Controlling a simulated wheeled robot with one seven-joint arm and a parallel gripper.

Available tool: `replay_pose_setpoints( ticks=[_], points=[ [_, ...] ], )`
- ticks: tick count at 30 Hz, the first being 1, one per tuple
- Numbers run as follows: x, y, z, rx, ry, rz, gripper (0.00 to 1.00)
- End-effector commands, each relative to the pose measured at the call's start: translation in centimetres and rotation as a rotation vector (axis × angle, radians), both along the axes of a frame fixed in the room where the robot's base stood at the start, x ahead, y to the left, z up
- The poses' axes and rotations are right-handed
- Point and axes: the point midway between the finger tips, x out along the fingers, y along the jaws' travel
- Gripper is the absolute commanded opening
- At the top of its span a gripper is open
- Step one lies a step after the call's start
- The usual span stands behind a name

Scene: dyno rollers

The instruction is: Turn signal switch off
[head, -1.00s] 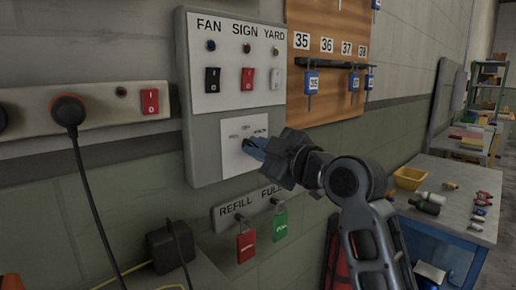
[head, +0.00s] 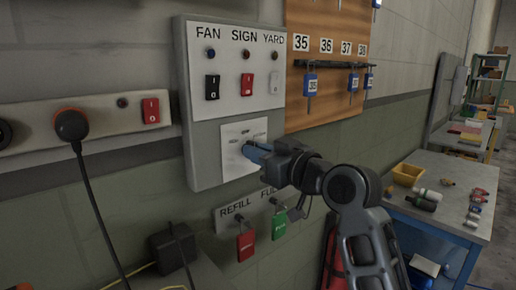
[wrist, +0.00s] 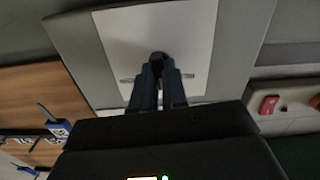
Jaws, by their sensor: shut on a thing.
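The switch plate (head: 232,160) is a white panel low on the grey control box, with small labels too blurred to read. My gripper (head: 248,150) is at this plate, its blue fingers shut on a small dark knob. In the wrist view the dark knob (wrist: 158,57) shows between the tips of my gripper (wrist: 157,72). The fingers hide most of the knob, so I cannot tell which label it points to. Above, the FAN switch (head: 212,87) is black, the SIGN switch (head: 247,86) red and the YARD switch (head: 275,82) pale.
Red (head: 245,246) and green (head: 279,226) tags hang under REFILL and FULL just below the box. A key board (head: 325,100) is to the right. A plug (head: 71,124) with a cable is at left. A cluttered workbench (head: 440,170) stands at right.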

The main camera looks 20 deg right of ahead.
Motion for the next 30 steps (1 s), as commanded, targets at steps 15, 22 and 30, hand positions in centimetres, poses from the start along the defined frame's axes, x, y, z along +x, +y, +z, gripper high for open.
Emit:
replay_pose_setpoints(
  ticks=[15,22,30],
  points=[
    [0.01,-0.01,-0.11,0.084,0.03,0.001,0.0],
    [0.0,-0.01,-0.11,0.083,0.029,0.001,0.0],
    [0.01,-0.02,-0.06,0.082,0.028,0.0,0.38]
  ],
)
